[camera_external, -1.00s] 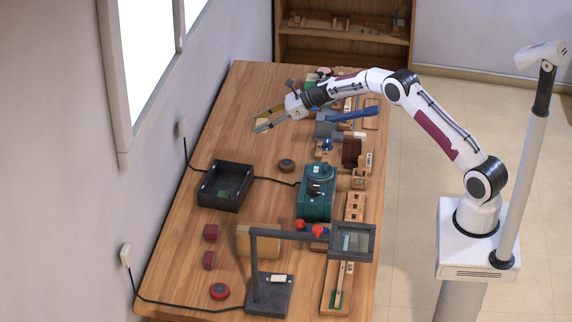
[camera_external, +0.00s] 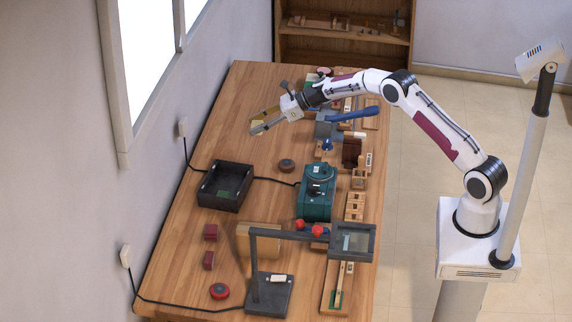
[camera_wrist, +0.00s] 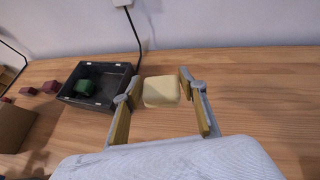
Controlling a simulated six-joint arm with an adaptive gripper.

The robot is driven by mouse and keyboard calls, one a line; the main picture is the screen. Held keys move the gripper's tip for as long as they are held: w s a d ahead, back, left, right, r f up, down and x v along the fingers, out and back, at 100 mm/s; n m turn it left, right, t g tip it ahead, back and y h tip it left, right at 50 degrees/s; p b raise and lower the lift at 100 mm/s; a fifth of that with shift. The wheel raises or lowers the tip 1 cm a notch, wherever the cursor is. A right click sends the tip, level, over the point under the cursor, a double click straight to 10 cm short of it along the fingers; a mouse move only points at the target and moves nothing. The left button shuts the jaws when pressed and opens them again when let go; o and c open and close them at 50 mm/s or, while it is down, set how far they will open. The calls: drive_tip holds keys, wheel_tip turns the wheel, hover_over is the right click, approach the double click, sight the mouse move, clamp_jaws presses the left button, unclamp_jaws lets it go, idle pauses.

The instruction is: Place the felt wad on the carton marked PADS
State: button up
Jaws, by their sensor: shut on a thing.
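My gripper (camera_external: 259,122) is at the far left part of the bench, above the wood, its fingers pointing left. In the wrist view my gripper (camera_wrist: 158,92) is shut on a cream, rounded block, which I take as the felt wad (camera_wrist: 161,93). The wad sits between the fingertips; in the external view it cannot be told apart from the fingers. A plain tan box (camera_external: 270,243) stands behind the lamp; it also shows at the left of the wrist view (camera_wrist: 14,127). No PADS marking is readable on anything.
A black open tray (camera_external: 208,190) holds a green piece (camera_wrist: 84,87). A teal machine (camera_external: 316,197), a lamp stand with a framed lens (camera_external: 270,295), dark red blocks (camera_external: 211,232) and a round dark disc (camera_external: 286,165) stand nearby. Wood around the gripper is clear.

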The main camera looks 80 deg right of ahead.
drive_tip(key=w+a+r+n+y, duration=0.1)
drive_tip(key=a+r, duration=0.3)
drive_tip(key=a, duration=0.6)
drive_tip(key=w+a+r+n+g+y, duration=0.1)
drive_tip(key=a+r, duration=0.3)
drive_tip(key=a, duration=0.7)
drive_tip(key=w+a+r+n+y, duration=0.1)
drive_tip(key=a+r, duration=0.2)
drive_tip(key=a, duration=0.7)
drive_tip(key=n, duration=0.1)
hover_over(258, 229)
drive_tip(key=shift+f, duration=1)
drive_tip(key=shift+g+y, duration=0.3)
drive_tip(key=shift+y, duration=0.1)
drive_tip(key=shift+f, duration=3.1)
drive_tip(key=shift+f, duration=0.15)
